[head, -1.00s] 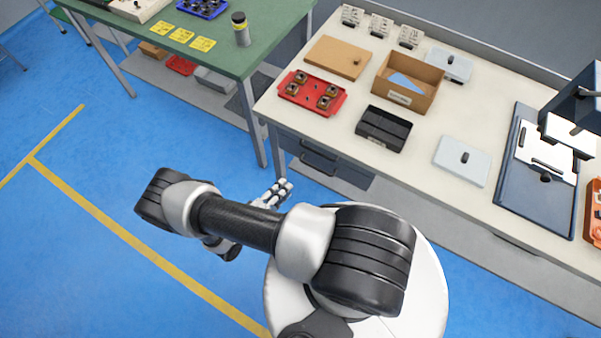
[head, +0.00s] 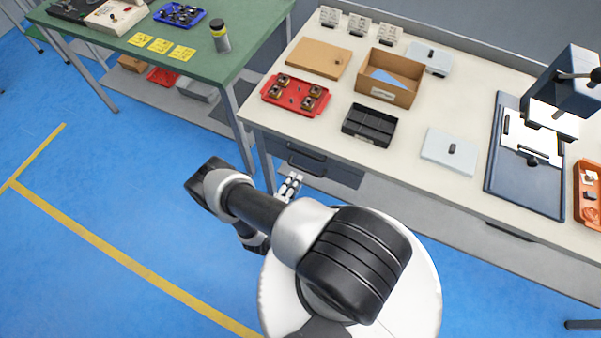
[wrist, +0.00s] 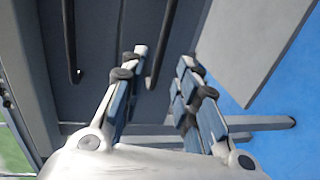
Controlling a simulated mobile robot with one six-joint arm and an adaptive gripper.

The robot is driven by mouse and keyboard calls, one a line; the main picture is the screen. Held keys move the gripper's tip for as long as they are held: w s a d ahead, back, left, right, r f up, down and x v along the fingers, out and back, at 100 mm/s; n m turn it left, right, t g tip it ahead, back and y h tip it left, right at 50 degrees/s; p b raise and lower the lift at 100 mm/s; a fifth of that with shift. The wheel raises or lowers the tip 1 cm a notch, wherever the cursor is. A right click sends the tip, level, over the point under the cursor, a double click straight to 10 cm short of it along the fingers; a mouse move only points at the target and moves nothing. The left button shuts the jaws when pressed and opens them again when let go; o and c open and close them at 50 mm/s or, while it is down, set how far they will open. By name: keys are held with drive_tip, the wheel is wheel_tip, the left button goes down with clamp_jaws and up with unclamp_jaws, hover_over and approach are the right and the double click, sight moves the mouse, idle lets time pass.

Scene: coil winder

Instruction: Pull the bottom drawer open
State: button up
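The dark grey drawer unit (head: 340,172) hangs under the left end of the cream bench. Its two drawers each have a black bar handle. The bottom drawer's handle (wrist: 157,45) and the upper handle (wrist: 69,40) show in the wrist view, where the unit appears turned sideways. Both drawers look closed. My gripper (wrist: 164,58) is open, with one fingertip on each side of the bottom handle in the picture; I cannot tell whether either touches it. In the head view my gripper (head: 291,185) is low in front of the drawers, partly covering the bottom one.
The cream bench (head: 330,125) above carries a red tray (head: 296,97), a cardboard box (head: 391,80) and a black bin (head: 370,125). A green table (head: 240,50) stands to the left. A grey shelf lies below the drawers. Blue floor at left is clear.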

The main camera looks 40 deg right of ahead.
drive_tip(key=b+x, duration=0.1)
drive_tip(key=x, duration=0.5)
drive_tip(key=shift+w+d, duration=0.1)
drive_tip(key=shift+c, duration=0.6)
clamp_jaws()
